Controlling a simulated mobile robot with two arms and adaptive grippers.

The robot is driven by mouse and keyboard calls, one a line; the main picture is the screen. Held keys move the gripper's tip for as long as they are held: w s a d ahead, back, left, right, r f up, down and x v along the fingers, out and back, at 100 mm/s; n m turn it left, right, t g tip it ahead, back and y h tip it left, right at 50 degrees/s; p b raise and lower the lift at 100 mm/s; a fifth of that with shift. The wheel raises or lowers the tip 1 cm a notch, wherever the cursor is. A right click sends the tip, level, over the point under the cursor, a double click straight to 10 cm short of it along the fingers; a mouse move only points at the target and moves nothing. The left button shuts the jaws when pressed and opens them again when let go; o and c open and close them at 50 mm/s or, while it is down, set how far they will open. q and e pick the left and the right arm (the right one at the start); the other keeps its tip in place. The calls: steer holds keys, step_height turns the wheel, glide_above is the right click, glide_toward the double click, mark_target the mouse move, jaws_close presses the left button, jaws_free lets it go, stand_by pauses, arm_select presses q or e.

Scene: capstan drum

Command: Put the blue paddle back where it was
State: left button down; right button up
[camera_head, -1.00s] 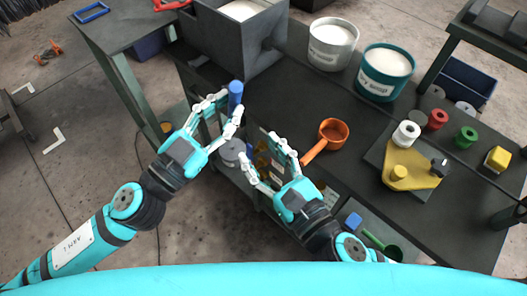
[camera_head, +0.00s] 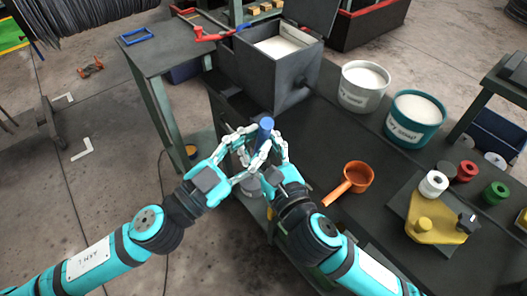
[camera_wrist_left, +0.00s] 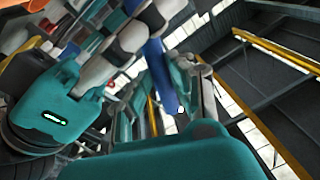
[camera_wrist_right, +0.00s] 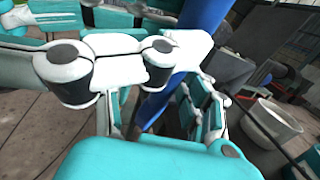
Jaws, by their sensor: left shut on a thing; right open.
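The blue paddle (camera_head: 266,124) shows in the head view as a short upright blue cylinder above the fingers; its lower part is hidden by both hands. My left gripper (camera_head: 250,146) is shut on it near the front edge of the dark bench. My right gripper (camera_head: 270,158) is open, with its fingers close beside the paddle and overlapping the left fingers in the picture. In the left wrist view the blue shaft (camera_wrist_left: 158,75) runs between the fingers. In the right wrist view the shaft (camera_wrist_right: 154,106) passes between my open right fingers; I cannot tell if they touch it.
A grey box with white contents (camera_head: 262,78) stands behind the hands. A white bucket (camera_head: 362,88) and a teal bucket (camera_head: 413,120) stand to its right. An orange ladle (camera_head: 354,180) and a yellow fixture (camera_head: 432,222) lie on the bench. A side table (camera_head: 165,52) is at left.

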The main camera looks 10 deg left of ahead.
jaws_close()
arm_select(q)
steer(key=c, duration=1.1)
jaws_free()
